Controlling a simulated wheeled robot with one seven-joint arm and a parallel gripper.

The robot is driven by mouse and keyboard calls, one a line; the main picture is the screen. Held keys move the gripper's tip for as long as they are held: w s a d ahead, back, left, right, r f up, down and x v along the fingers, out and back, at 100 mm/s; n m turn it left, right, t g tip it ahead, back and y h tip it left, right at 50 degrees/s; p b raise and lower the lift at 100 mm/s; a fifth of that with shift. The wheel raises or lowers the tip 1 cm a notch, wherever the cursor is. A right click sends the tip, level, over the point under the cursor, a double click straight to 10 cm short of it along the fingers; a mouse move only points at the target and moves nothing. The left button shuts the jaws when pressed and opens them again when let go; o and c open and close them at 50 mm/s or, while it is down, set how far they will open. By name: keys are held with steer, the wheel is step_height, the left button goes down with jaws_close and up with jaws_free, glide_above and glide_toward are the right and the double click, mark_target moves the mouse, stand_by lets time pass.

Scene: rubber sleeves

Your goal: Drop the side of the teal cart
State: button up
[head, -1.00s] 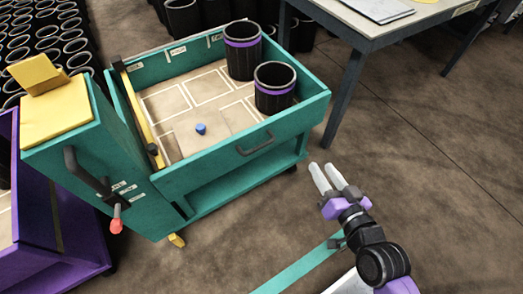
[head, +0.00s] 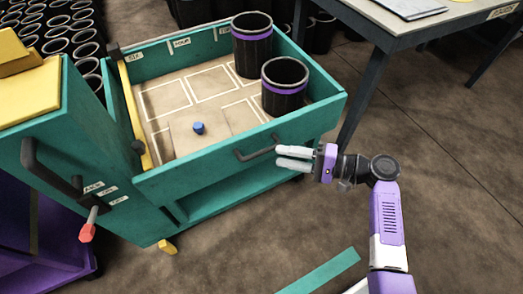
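The teal cart (head: 105,135) stands at the left and middle of the head view. Its near side panel (head: 205,160) is upright and has a dark bar handle (head: 257,147). My gripper (head: 277,157) is just right of this handle, fingers pointing left at it. The two pale fingers look a little apart, with nothing visible between them. Whether a fingertip touches the handle I cannot tell. Two black sleeves with purple bands, one at the back (head: 252,50) and one nearer (head: 285,88), stand in the cart's tray beside a blue knob (head: 198,128).
A grey table (head: 440,22) stands at the upper right. Many black sleeves (head: 60,35) stand at the upper left. A purple cart (head: 45,240) is at the lower left. A red-tipped lever (head: 87,231) hangs on the teal cart's end. The floor at right is clear.

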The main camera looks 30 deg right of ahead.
mark_target(260, 152)
steer(key=b+x, duration=0.1)
steer(key=x, duration=0.6)
steer(key=shift+w+a, duration=0.2)
steer(key=shift+c, duration=0.3)
jaws_close()
steer(key=shift+f, duration=0.1)
stand_by(0.9)
